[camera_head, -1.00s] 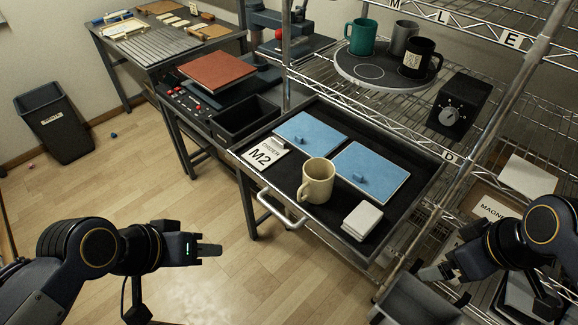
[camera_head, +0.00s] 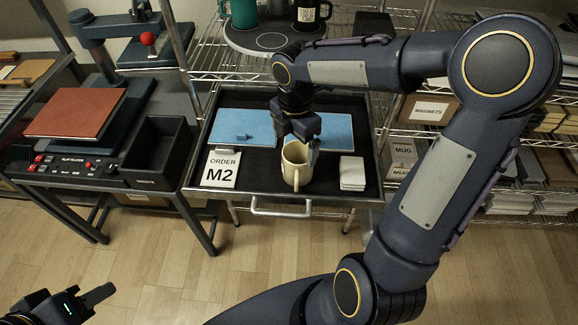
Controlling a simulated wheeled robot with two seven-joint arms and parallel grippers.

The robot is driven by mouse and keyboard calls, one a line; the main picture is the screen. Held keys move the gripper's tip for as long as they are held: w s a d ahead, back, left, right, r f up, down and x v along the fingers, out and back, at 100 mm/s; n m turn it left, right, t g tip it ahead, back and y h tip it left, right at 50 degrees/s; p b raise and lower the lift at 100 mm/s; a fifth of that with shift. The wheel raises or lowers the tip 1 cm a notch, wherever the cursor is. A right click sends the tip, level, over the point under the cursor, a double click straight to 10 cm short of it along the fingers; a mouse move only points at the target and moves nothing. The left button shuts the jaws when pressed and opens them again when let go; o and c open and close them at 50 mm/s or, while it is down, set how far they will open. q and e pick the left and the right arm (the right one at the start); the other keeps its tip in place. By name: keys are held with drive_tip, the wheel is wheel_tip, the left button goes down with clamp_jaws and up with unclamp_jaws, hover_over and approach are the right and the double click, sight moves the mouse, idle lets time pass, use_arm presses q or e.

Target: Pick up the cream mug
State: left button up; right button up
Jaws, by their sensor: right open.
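The cream mug (camera_head: 290,172) stands upright in the black pull-out drawer (camera_head: 264,183), its handle toward the front. My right gripper (camera_head: 301,146) reaches down over the mug's rim from behind. It is open; one finger shows at the rim's right side, and the other is hard to make out. I cannot tell whether the fingers touch the mug. My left gripper (camera_head: 100,295) is low at the bottom left, far from the drawer; its jaw opening cannot be made out.
Two blue pads (camera_head: 243,124) lie behind the mug, the right one partly hidden by my arm. An ORDER M2 card (camera_head: 221,169) is left of it, white coasters (camera_head: 352,172) right. A round tray (camera_head: 245,40) with mugs stands on the shelf above.

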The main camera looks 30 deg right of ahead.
sight(297, 159)
drive_tip(key=f, duration=0.6)
drive_tip(key=shift+s+d, duration=0.25)
drive_tip(key=shift+s, duration=0.05)
drive_tip(key=c, duration=1.3)
